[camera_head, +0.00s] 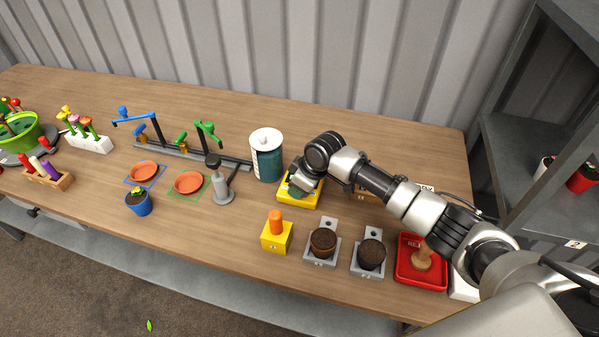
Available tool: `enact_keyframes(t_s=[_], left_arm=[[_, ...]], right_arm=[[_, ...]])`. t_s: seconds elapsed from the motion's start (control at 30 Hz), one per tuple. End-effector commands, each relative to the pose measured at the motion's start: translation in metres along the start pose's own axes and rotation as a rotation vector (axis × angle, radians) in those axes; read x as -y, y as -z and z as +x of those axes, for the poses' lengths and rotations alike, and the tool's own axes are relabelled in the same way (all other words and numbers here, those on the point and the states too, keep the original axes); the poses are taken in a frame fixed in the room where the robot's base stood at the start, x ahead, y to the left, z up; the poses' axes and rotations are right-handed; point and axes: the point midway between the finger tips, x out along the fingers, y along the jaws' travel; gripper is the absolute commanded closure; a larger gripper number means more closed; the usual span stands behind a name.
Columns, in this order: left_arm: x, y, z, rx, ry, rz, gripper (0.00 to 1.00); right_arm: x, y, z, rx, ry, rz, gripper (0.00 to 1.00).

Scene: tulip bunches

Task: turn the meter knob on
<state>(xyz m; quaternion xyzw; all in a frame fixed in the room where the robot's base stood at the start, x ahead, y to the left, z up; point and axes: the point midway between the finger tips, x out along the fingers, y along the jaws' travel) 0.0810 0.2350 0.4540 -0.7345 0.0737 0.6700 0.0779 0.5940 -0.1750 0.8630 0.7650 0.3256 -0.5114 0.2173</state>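My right arm comes in from the right, and its gripper (300,185) points down over a yellow box (297,204) in the middle of the table. The gripper hides most of the box's top, and something greenish shows beside the fingers. I cannot tell whether the meter knob is there, whether the fingers touch anything, or whether they are open or shut. No meter knob can be made out for sure. My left gripper is not in view.
A teal canister (268,160) stands just left of the gripper. A yellow block with an orange peg (276,235), two soil pots (323,242) and a red tray (404,275) are in front. A grey pump (221,188) stands left.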

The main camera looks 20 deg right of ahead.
Motion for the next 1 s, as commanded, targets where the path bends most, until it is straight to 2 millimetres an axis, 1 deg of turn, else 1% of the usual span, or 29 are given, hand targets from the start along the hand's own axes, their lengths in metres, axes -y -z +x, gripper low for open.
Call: enact_keyframes(t_s=[0.03,0.1,0.2,0.4,0.6,1.0], left_arm=[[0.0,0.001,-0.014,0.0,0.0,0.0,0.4],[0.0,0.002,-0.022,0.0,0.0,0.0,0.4],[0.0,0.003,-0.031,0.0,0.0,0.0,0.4],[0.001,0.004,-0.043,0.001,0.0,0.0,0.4],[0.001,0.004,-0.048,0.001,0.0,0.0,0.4],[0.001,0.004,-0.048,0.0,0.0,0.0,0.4]], right_arm=[[0.001,0.003,-0.006,0.001,-0.013,0.036,0.9],[0.002,0.002,-0.005,0.001,-0.032,0.084,0.9],[0.001,0.002,-0.005,0.0,-0.058,0.144,0.9],[0.001,0.002,-0.003,-0.001,-0.095,0.23,0.9],[0.001,0.001,-0.001,0.0,-0.114,0.274,0.9],[0.001,0.001,0.0,0.0,-0.118,0.285,0.9]])
